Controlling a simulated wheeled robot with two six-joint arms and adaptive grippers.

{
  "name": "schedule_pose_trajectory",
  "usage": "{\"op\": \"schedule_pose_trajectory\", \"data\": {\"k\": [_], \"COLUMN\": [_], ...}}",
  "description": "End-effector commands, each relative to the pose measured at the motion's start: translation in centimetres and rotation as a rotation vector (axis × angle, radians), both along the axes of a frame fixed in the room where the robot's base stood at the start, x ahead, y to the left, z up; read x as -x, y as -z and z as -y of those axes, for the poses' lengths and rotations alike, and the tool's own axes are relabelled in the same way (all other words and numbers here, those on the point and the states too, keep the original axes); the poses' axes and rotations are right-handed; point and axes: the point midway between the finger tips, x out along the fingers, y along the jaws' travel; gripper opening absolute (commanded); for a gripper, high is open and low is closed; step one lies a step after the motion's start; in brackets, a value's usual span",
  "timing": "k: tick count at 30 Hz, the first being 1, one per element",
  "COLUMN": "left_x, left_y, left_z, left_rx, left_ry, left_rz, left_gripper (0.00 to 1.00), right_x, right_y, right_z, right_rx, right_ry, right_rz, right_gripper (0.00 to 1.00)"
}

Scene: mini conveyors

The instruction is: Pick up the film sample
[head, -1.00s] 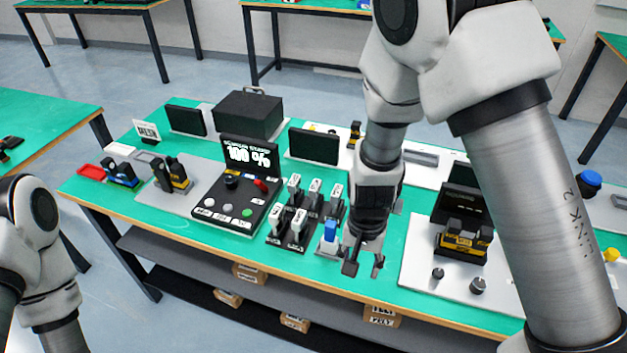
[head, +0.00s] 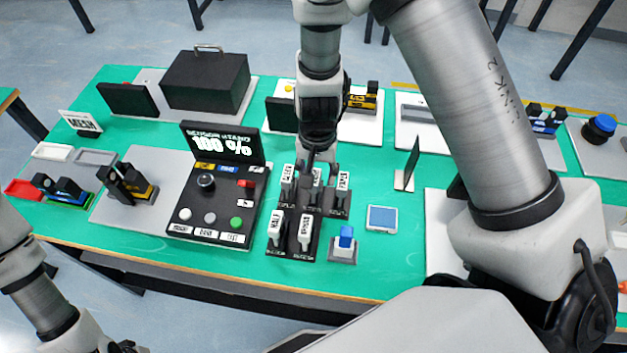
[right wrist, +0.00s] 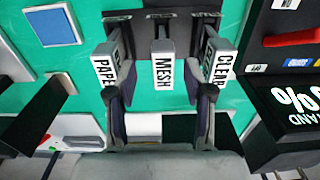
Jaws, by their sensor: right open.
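Several upright labelled samples stand in black holders mid-table. In the right wrist view the back row reads PAPER (right wrist: 105,66), MESH (right wrist: 162,68) and, cut short, what looks like CLEAR (right wrist: 217,62). Two front samples, one on the left (head: 276,228) and one on the right (head: 305,232), have labels too small to read. I cannot tell which is the film sample. My right gripper (head: 318,166) is open at the back row. In the right wrist view its fingers (right wrist: 161,125) are spread to either side of the MESH sample's line. No grip on a sample shows. My left gripper is not clearly in view.
A blue-topped block (head: 345,238) and a flat blue pad (head: 382,218) lie right of the samples. A control box with a screen (head: 222,144) stands left. A black case (head: 205,80) is at the back. Green tabletop is clear in front of the samples.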

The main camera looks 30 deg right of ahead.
Motion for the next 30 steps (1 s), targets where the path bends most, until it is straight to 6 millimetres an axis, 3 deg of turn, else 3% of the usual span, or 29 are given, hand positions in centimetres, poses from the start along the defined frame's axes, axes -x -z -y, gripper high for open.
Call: {"op": "schedule_pose_trajectory", "data": {"k": [3, 6, 13, 14, 18, 30], "left_x": [0.0, -0.1, -0.1, -0.1, -0.1, -0.1], "left_y": [1.1, 1.5, 1.4, 1.4, 1.4, 1.0], "left_z": [0.0, 0.0, 0.0, 0.0, 0.0, 0.0], "left_rx": [0.0, 0.0, 0.0, 0.0, 0.0, 0.0], "left_ry": [0.0, 0.0, 0.0, 0.0, 0.0, 0.0], "left_rz": [0.001, 0.001, 0.002, 0.002, 0.001, 0.002], "left_gripper": [0.0, 0.0, 0.0, 0.0, 0.0, 0.0], "right_x": [0.3, 0.2, 0.2, 0.2, 0.2, 0.1], "right_y": [2.7, 4.0, 4.1, 4.1, 4.1, 3.4], "right_z": [-0.2, -0.2, -0.2, -0.2, -0.2, -0.2], "right_rx": [0.001, 0.0, 0.002, 0.002, 0.001, 0.0], "right_ry": [0.002, 0.001, -0.001, -0.001, -0.001, 0.0], "right_rz": [-0.003, -0.003, -0.001, -0.001, -0.002, 0.0], "right_gripper": [0.52, 0.52, 0.52, 0.45, 0.0, 0.0]}}
